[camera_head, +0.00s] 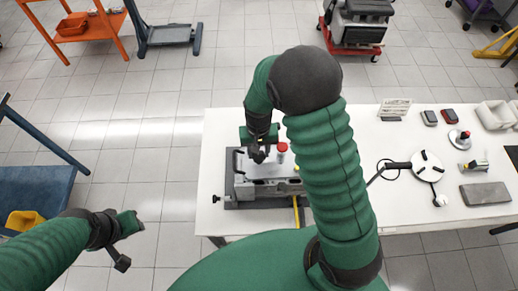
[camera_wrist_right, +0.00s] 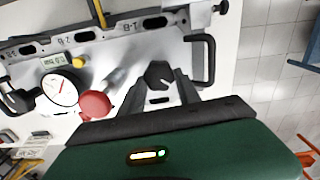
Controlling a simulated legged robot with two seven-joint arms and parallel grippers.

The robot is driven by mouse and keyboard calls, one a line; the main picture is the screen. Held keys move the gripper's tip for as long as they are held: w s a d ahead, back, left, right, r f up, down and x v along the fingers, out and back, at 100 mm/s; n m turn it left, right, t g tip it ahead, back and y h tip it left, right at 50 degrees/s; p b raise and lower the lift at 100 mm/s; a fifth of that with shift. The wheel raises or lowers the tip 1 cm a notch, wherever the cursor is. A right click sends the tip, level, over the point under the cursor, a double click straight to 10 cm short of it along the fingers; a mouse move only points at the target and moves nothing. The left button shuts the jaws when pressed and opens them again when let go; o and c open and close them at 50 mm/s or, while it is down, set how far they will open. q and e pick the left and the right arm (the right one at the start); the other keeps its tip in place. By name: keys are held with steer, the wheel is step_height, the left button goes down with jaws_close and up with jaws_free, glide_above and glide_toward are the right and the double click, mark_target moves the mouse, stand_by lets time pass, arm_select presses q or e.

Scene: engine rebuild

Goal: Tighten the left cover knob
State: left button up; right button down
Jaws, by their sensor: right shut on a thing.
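The engine block with its grey cover (camera_head: 268,188) sits on a dark mat on the white table. A black cover knob (camera_wrist_right: 158,75) stands on the cover near its end handle in the right wrist view. My right gripper (camera_head: 258,154) is over the left part of the cover. In the right wrist view its fingers (camera_wrist_right: 160,86) are on both sides of the black knob and shut on it. The knob's lower part and its seating are hidden. My left gripper (camera_head: 122,262) hangs over the floor, left of the table, away from the engine; its jaw opening is unclear.
A red-capped post (camera_head: 282,148) stands close beside my right gripper. A dial gauge (camera_wrist_right: 62,90), a yellow knob (camera_wrist_right: 78,62) and a black handle (camera_wrist_right: 203,62) are nearby. A round white plate (camera_head: 427,166) and a grey block (camera_head: 485,193) lie farther right on the table.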

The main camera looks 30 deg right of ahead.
steer(key=m+p, duration=0.2)
steer(key=m, duration=0.3)
steer(key=shift+r+m, duration=0.15)
steer(key=shift+m, duration=0.15)
steer(key=shift+m+p, duration=0.8)
steer(key=shift+m, duration=1.3)
steer(key=shift+w, duration=0.1)
steer(key=c, duration=0.9)
jaws_free()
steer(key=shift+a, duration=0.1)
steer(key=shift+o, duration=0.2)
